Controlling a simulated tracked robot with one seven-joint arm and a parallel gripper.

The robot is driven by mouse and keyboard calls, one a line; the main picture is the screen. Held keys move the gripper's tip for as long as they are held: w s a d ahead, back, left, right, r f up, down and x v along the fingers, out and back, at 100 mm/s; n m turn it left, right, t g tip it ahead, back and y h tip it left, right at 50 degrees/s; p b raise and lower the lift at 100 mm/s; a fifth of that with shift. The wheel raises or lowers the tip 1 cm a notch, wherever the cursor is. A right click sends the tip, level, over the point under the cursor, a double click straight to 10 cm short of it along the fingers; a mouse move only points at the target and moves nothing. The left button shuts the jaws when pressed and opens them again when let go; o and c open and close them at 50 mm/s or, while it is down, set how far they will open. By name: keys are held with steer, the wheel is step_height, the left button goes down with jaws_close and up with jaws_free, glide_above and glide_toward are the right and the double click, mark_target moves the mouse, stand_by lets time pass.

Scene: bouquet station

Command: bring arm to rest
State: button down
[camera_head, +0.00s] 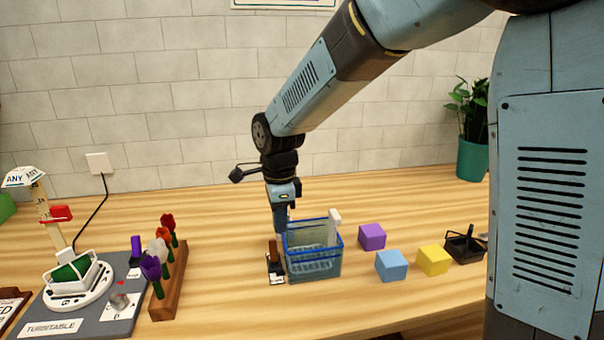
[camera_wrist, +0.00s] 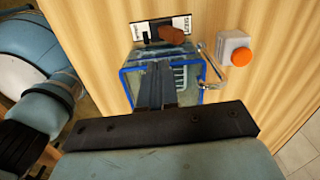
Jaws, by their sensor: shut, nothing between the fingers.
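My arm reaches in from the upper right in the head view and hangs down near the middle of the table. My gripper (camera_head: 281,223) points down, just behind the left side of a blue-rimmed basket (camera_head: 314,268). In the wrist view its fingers (camera_wrist: 155,92) are together with nothing between them, in front of the basket (camera_wrist: 131,68). Whether they are above the basket or inside its rim I cannot tell. The basket hides part of what lies behind it.
A brown-handled stamp-like item (camera_head: 273,256) stands left of the basket. Purple (camera_head: 372,236), blue (camera_head: 391,265) and yellow (camera_head: 433,260) cubes lie to the right. Flowers stand in a wooden rack (camera_head: 170,290), beside the turntable (camera_head: 72,293). An orange-topped white box (camera_wrist: 233,50) is near the basket.

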steer(key=s+d+r+n+t+y, duration=0.1)
steer(key=s+d+r+n, duration=0.15)
steer(key=d+r, duration=0.45)
steer(key=s+d+r+n+t, duration=0.1)
steer(key=d+r+n, duration=0.25)
steer(key=d, duration=0.75)
steer(key=s+d+r+n+t+h, duration=0.1)
steer(key=s+d+r+n+t, duration=0.1)
steer(key=s+d+n, duration=0.6)
steer(key=s+d+t, duration=0.1)
steer(key=s+d, duration=0.3)
steer(key=shift+d+r+n, duration=0.2)
steer(key=shift+n, duration=0.1)
